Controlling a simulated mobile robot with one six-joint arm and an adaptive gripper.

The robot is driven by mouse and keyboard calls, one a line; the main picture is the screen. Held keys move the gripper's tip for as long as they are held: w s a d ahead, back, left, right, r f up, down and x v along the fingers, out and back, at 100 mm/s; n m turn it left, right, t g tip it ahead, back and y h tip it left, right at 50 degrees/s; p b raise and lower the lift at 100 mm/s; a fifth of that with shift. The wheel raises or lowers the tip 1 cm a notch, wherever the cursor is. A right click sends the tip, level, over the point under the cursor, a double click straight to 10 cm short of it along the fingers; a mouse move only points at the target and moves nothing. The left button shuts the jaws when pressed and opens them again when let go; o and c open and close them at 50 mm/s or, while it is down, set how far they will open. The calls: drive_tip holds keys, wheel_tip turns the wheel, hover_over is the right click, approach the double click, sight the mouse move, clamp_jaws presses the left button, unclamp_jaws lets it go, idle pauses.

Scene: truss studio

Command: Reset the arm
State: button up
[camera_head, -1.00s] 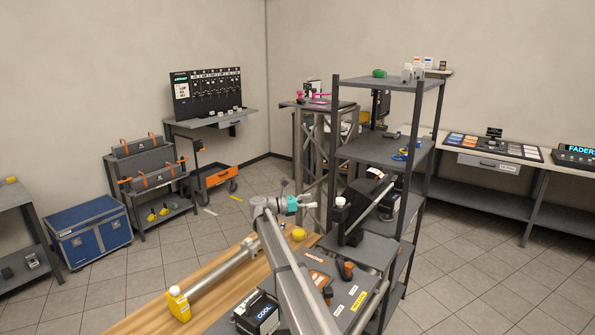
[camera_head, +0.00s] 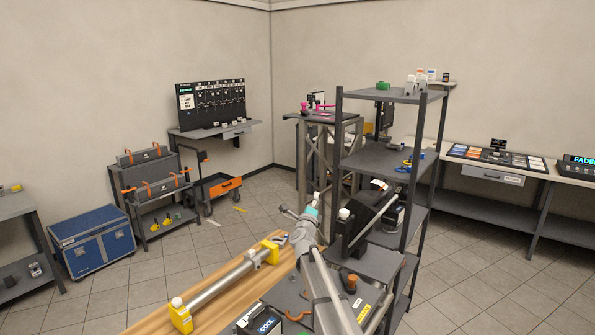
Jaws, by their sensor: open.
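My gripper (camera_head: 311,210) shows at the far end of my grey arm (camera_head: 322,275), with a teal part at its tip. It is small and partly turned away, and I see nothing held in it. It is beyond the wooden bench (camera_head: 150,322), close to the left side of the dark shelving rack. A silver tube (camera_head: 225,280) lies on the bench to the left of my arm, with a yellow end block (camera_head: 181,318) at its near end and another yellow block (camera_head: 270,250) at its far end.
The open shelving rack (camera_head: 383,163) stands just right of my gripper, with a truss tower (camera_head: 330,160) behind. A dark device with a white cap (camera_head: 345,214) is close by. A blue case (camera_head: 92,238) and orange cart (camera_head: 222,188) stand left.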

drive_tip(key=s+f+n+g+y, duration=0.95)
drive_tip(key=s+f+n, duration=0.55)
drive_tip(key=s+n, duration=0.35)
drive_tip(key=s+d+f+n+g+h, duration=0.1)
drive_tip(key=s+d+f+n+g, duration=0.1)
drive_tip(key=s, duration=0.6)
drive_tip(key=s+d+f+n+g+h, duration=0.2)
drive_tip(key=s+d+g, duration=0.3)
drive_tip(key=s, duration=0.4)
drive_tip(key=s+d+f+n+g+h, duration=0.2)
drive_tip(key=s+d+f+g, duration=0.2)
drive_tip(key=s, duration=0.5)
drive_tip(key=shift+d+f+n, duration=0.25)
drive_tip(key=shift+d+n, duration=0.1)
drive_tip(key=shift+d, duration=0.1)
